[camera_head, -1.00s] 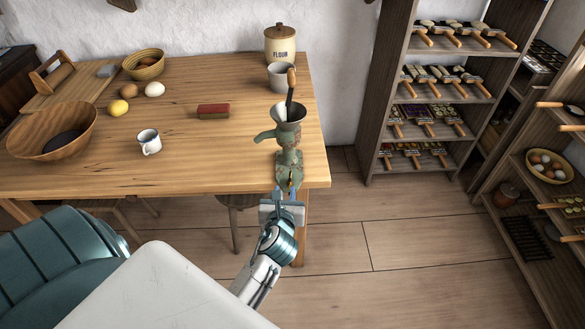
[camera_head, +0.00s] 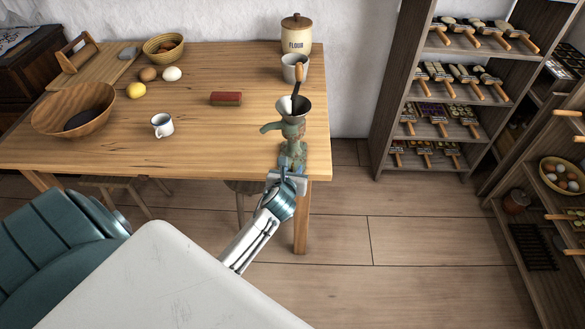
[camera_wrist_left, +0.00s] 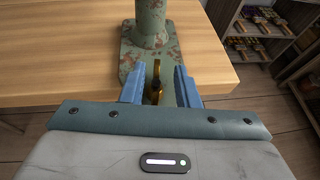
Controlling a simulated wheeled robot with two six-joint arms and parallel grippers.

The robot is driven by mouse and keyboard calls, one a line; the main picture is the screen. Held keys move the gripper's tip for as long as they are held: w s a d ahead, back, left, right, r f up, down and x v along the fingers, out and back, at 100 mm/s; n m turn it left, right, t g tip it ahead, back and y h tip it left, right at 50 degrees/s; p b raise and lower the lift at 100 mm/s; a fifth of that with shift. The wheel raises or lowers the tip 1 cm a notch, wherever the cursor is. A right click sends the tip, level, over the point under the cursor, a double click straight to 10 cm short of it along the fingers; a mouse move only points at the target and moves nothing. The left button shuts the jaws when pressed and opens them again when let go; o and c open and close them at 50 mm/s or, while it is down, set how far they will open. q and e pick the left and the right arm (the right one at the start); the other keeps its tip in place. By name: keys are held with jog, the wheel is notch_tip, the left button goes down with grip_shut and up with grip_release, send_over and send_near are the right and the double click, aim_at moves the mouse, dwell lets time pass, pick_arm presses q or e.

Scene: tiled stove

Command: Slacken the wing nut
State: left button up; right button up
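The green, worn hand mill (camera_head: 292,140) is at the table's front right corner. Its flaking base also shows in the left wrist view (camera_wrist_left: 150,42). The brass wing nut (camera_wrist_left: 156,84) is at the front of the base, in the left wrist view. My left gripper (camera_wrist_left: 159,72) is open, with one blue finger on each side of the wing nut and visible gaps between. In the head view my left gripper (camera_head: 290,171) is at the foot of the mill, where the wing nut is too small to make out. My right gripper is not in view.
The wooden table (camera_head: 220,145) holds a white mug (camera_head: 162,126), a red-topped block (camera_head: 226,98), a wooden bowl (camera_head: 73,110) and a flour jar (camera_head: 296,35). A stool (camera_head: 246,188) is under the table. Floor (camera_head: 420,235) to the right is clear, before the shelves (camera_head: 455,100).

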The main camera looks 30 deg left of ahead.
pick_arm(q)
jog(key=shift+w+a+f, duration=0.15)
jog(key=shift+w, duration=0.2)
grip_shut()
jog(key=shift+n+y, duration=0.3)
